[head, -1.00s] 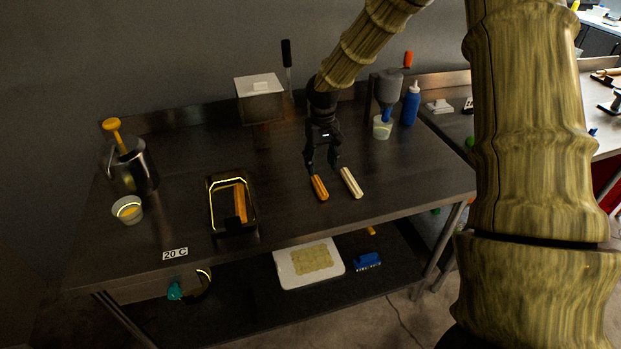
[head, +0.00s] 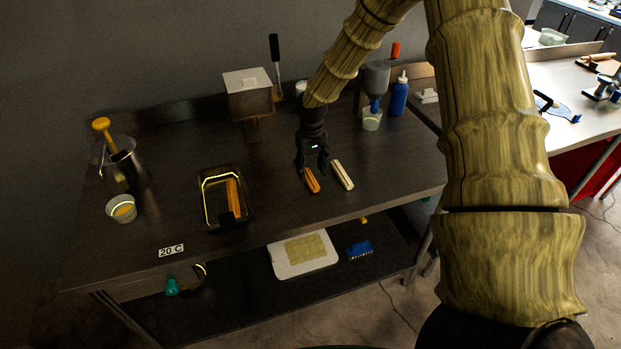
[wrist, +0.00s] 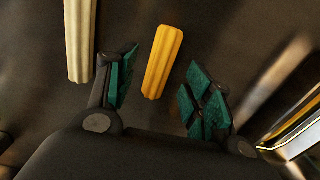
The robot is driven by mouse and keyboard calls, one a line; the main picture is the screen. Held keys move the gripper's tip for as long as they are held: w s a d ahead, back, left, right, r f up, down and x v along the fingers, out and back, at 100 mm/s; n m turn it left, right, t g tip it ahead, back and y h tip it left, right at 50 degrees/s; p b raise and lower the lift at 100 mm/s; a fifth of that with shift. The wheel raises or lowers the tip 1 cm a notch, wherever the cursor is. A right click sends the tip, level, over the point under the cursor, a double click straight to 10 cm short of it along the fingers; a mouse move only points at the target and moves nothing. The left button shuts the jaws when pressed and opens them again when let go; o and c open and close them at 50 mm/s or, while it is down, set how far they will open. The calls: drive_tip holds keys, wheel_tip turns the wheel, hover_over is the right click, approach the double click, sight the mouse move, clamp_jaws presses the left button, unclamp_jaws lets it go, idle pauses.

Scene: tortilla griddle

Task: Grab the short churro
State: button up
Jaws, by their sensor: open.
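The short churro (head: 311,180) is golden orange and lies on the dark table. In the wrist view the short churro (wrist: 163,62) sits ahead of and between my open fingers, with space on both sides. My gripper (head: 312,170) is just above and behind it in the head view; its green-padded fingers show in the wrist view (wrist: 158,92). A pale, longer churro-like stick (head: 342,175) lies to the right of the short churro. It appears at the left in the wrist view (wrist: 79,40), outside my fingers.
A black tray (head: 248,208) with a longer orange churro (head: 233,197) stands left of my gripper. A metal pot (head: 128,170) and a small cup (head: 121,209) are at far left. A blue bottle (head: 399,97) stands at back right.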

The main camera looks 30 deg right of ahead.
sight(311, 178)
drive_tip(key=shift+f+p, duration=0.7)
drive_tip(key=shift+f, duration=1.15)
drive_tip(key=shift+c, duration=0.3)
drive_tip(key=c, duration=0.9)
